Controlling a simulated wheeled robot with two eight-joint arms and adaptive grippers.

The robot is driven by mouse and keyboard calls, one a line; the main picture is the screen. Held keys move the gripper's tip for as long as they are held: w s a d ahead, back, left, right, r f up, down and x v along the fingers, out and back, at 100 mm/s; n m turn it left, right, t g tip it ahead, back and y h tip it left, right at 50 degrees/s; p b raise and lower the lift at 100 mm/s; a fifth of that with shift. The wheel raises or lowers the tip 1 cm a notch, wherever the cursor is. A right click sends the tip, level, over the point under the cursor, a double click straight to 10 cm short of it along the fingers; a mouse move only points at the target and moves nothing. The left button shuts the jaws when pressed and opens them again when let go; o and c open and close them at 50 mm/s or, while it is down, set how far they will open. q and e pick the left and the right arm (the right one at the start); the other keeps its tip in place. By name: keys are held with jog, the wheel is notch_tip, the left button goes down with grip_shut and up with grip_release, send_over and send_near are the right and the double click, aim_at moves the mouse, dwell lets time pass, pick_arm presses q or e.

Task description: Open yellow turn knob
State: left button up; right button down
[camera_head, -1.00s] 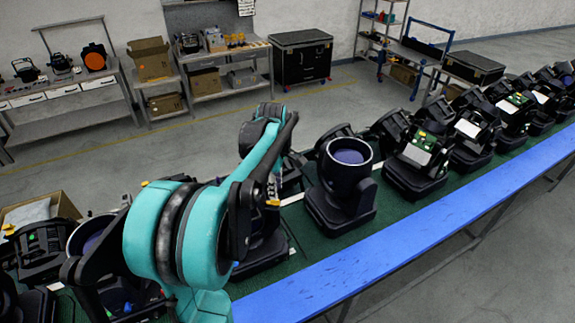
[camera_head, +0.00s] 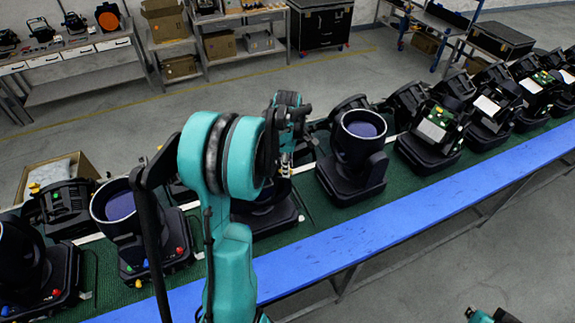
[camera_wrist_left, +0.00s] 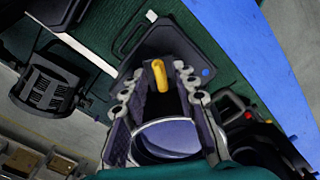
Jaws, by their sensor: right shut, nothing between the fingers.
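A yellow turn knob (camera_wrist_left: 159,76) shows in the left wrist view on the black base of a par can, beside its round lens (camera_wrist_left: 166,138). My left gripper (camera_wrist_left: 158,68) is open, with a finger on each side of the knob in that picture. I cannot tell whether either finger touches it. In the head view my left gripper (camera_head: 288,158) is over the par can (camera_head: 265,217) behind my teal arm, and the knob is hidden there. My right gripper (camera_head: 492,315) barely shows at the bottom edge, shut and away from the belt.
Par cans stand along the green belt (camera_head: 308,215) on both sides, one (camera_head: 352,165) close at right and one (camera_head: 135,215) at left. A blue rail (camera_head: 400,232) edges the belt. A cardboard box (camera_head: 60,170) is behind it. The floor in front is clear.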

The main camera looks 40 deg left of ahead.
pick_arm(q)
jog(key=shift+c, duration=0.2)
grip_shut()
jog(key=shift+m, duration=0.3)
jog(key=m+b, duration=0.2)
jog(key=shift+f+m, duration=0.1)
jog(key=shift+m, duration=0.2)
jog(key=m+b, duration=0.2)
jog(key=m, duration=0.2)
jog(key=shift+m+b, duration=0.3)
jog(key=shift+b, duration=0.1)
jog(key=m+b, duration=0.2)
jog(key=m, duration=0.3)
jog(key=m+b, duration=0.1)
jog(key=m, duration=0.4)
jog(key=shift+a, duration=0.1)
